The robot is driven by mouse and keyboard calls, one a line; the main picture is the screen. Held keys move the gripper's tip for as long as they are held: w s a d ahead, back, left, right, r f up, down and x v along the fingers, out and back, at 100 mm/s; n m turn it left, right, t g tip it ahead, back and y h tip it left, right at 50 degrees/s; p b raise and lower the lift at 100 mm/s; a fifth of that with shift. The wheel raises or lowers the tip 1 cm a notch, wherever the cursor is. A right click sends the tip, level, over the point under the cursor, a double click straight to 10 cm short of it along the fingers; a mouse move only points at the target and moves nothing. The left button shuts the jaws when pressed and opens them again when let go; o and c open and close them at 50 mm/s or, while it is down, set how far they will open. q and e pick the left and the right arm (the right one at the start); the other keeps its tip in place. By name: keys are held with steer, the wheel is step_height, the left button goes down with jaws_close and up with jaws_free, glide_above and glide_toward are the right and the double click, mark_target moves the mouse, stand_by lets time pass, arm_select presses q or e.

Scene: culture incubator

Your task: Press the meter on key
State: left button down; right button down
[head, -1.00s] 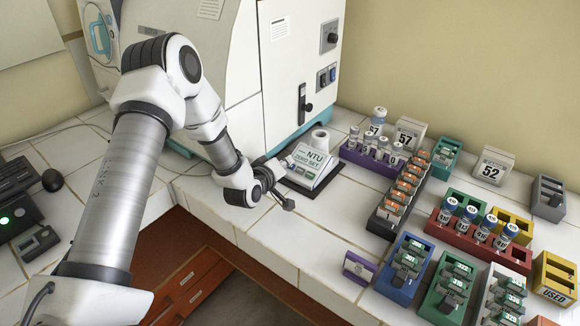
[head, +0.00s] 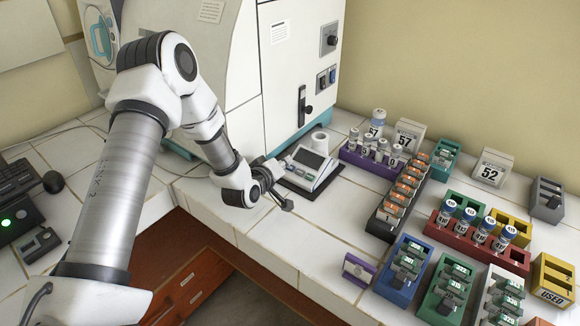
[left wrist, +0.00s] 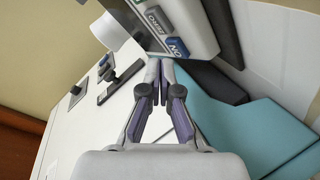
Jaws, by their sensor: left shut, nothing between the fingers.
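The meter (head: 308,162) is a white sloped box with a dark display, on a dark base on the tiled bench in front of the big white cabinet. In the left wrist view its blue ON key (left wrist: 177,48) shows beside the grey ZERO key (left wrist: 155,20). My left gripper (left wrist: 160,68) is shut and empty, its fingertips close to the ON key. I cannot tell whether they touch it. In the head view the left gripper (head: 278,168) is at the meter's left front side. My right gripper is not in view.
The white cabinet (head: 235,70) stands close behind the meter. To the right are a purple rack (head: 352,157) with vials, a dark rack (head: 383,222), a red rack (head: 462,236) and several other blocks. The bench's front edge (head: 300,262) has clear tiles.

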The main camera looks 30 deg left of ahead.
arm_select(q)
steer(key=s+r+p, duration=0.1)
steer(key=r+p, duration=0.1)
steer(key=r, duration=0.1)
steer(key=s+r+p, duration=0.1)
steer(key=r+p, duration=0.1)
steer(key=shift+s+a+r, duration=0.15)
steer(key=shift+s, duration=0.2)
